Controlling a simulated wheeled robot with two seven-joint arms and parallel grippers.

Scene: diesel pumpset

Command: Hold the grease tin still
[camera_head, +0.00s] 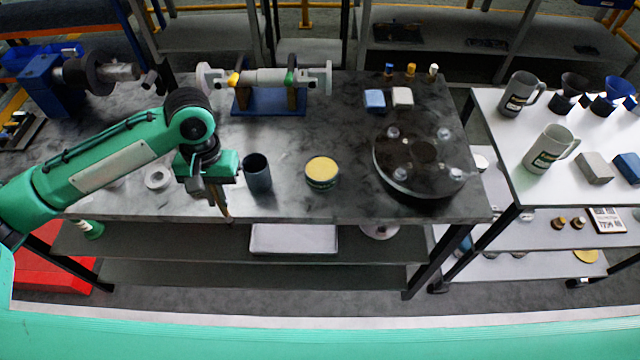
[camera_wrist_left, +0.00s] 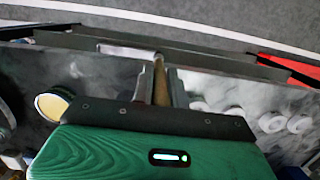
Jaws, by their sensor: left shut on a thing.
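The grease tin (camera_head: 321,172), a short round tin with a yellow top and a dark green side, stands upright on the workbench. It also shows at the left of the left wrist view (camera_wrist_left: 52,106). My left gripper (camera_head: 222,204) is to the left of the tin, apart from it, near the bench's front edge, pointing down. It is shut on a thin brown stick-like thing (camera_wrist_left: 160,83), whose lower end shows below the fingers; I cannot tell what it is. My right gripper is not in view.
A dark cup (camera_head: 257,174) stands between my left gripper and the tin. A round plate with knobs (camera_head: 423,155) lies to the right. Blue and pale blocks (camera_head: 375,99) lie behind. A white ring (camera_head: 158,177) lies at left. Bare bench surrounds the tin.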

